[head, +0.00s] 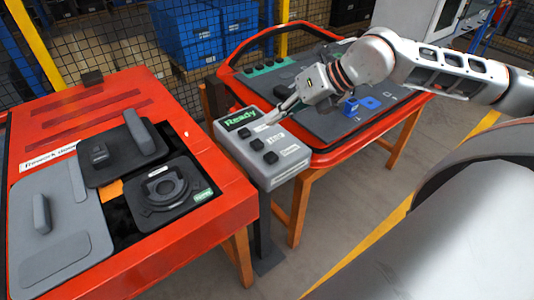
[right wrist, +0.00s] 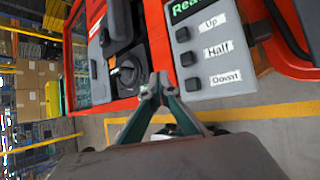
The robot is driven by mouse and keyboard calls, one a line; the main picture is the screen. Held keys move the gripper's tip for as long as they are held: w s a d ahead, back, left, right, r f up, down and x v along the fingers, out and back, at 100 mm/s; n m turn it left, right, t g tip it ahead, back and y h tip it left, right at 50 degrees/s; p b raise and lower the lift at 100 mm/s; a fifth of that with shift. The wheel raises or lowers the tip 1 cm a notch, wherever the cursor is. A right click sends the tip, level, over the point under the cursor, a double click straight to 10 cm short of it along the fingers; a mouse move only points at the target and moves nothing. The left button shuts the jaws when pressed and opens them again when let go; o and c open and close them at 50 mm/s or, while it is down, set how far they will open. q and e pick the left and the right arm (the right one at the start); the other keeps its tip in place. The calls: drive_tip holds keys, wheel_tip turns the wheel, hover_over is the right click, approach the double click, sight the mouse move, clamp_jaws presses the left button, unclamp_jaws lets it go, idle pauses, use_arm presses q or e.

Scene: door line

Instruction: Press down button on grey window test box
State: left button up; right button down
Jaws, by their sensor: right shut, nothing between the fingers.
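The grey window test box (head: 262,175) stands on a post between two red benches, with a green "Ready" display on top. In the right wrist view the box (right wrist: 218,90) has three dark buttons labelled Up, Half and Down. The down button (right wrist: 193,84) is the lowest there; in the head view it is the nearest button (head: 271,157). My right gripper (head: 272,117) is shut and empty, over the far part of the box in the head view. In the right wrist view its fingertips (right wrist: 160,88) appear left of the down button; contact cannot be told. My left gripper is not in view.
A red bench (head: 215,210) with grey panels and a round black part is on the left. A red door frame (head: 335,155) on a wooden stand is behind the box. Blue crates (head: 190,40) stand behind mesh.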

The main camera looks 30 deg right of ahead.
drive_tip(key=b, duration=0.4)
hover_over(274, 156)
wheel_tip(274, 156, down, 8)
drive_tip(key=shift+r, duration=0.1)
drive_tip(key=shift+w+f, duration=0.1)
drive_tip(key=shift+f, duration=0.4)
idle(1.1)
drive_tip(key=shift+b, duration=0.3)
drive_tip(key=shift+f+b, duration=0.4)
drive_tip(key=shift+f, duration=0.05)
